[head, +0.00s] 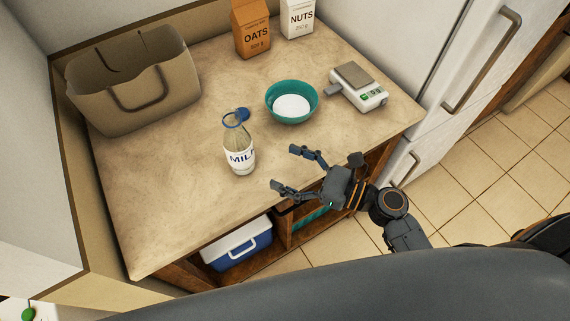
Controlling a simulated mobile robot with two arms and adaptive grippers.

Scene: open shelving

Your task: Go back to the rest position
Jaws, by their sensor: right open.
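My right gripper (293,169) is open and empty. Its two fingers are spread and point left, above the front edge of the countertop. The milk bottle (240,158) stands upright on the counter, left of the fingertips and apart from them. A blue ring-shaped piece (233,118) is at the bottle's top. A teal bowl (292,91) with white contents sits behind the gripper. My left gripper is not in view.
A beige bag (133,85) stands at the back left of the counter (160,200). Oats (252,30) and nuts (298,17) cartons stand at the back. A kitchen scale (357,88) is at right. A blue cooler (237,246) sits on the shelf below. A white fridge (440,60) stands right.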

